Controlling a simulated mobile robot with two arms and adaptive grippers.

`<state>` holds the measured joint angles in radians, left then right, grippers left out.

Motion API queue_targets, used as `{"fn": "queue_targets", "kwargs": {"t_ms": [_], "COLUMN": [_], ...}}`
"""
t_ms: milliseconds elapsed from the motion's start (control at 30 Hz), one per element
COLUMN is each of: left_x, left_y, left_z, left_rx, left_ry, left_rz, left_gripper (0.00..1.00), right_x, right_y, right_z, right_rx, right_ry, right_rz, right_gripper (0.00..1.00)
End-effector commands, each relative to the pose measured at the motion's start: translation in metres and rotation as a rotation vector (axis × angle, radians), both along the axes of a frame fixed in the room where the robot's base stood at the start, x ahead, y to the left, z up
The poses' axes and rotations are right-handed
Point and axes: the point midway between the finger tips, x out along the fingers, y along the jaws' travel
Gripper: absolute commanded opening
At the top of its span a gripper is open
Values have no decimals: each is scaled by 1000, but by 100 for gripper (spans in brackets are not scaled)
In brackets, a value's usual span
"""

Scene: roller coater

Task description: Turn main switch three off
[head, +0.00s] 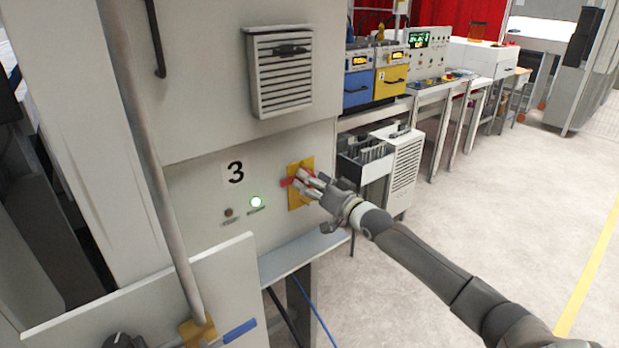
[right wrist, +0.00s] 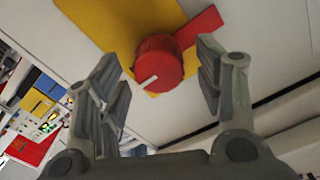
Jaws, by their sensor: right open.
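Main switch three is a red rotary switch on a yellow plate (head: 294,199), on a grey cabinet panel right of the "3" label (head: 236,172). In the right wrist view its round red knob (right wrist: 160,66) has a white mark, and a red handle (right wrist: 203,28) points to the upper right. My right gripper (head: 308,184) is at the switch. Its open fingers (right wrist: 157,72) stand on either side of the knob, with visible gaps; I cannot tell whether either finger touches the handle. My left gripper is not in view.
A green lamp (head: 256,202) glows beside a dark reddish lamp (head: 228,212) below the label. A vertical grey pipe (head: 150,150) runs left of the panel. A ledge (head: 300,256) juts out below. Open floor (head: 500,210) lies to the right.

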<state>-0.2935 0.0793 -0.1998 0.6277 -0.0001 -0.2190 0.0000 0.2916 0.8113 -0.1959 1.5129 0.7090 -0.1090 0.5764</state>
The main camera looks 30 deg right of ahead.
Motion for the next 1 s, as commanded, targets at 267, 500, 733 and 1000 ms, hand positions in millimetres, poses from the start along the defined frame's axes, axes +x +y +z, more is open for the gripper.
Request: {"fn": "queue_targets", "kwargs": {"t_ms": [267, 500, 733, 1000], "left_x": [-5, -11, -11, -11], "left_y": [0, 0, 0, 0], "left_z": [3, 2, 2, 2], "left_rx": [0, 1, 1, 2], "left_ry": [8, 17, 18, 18], "left_rz": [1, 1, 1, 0], "left_gripper": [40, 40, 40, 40], "right_x": [13, 14, 14, 14], "right_y": [1, 1, 1, 1], "right_z": [1, 0, 0, 0], "right_rx": [-2, -2, -2, -4], "right_ry": [-1, 0, 0, 0], "right_rz": [0, -1, -1, -1], "right_gripper": [61, 61, 37, 16]}}
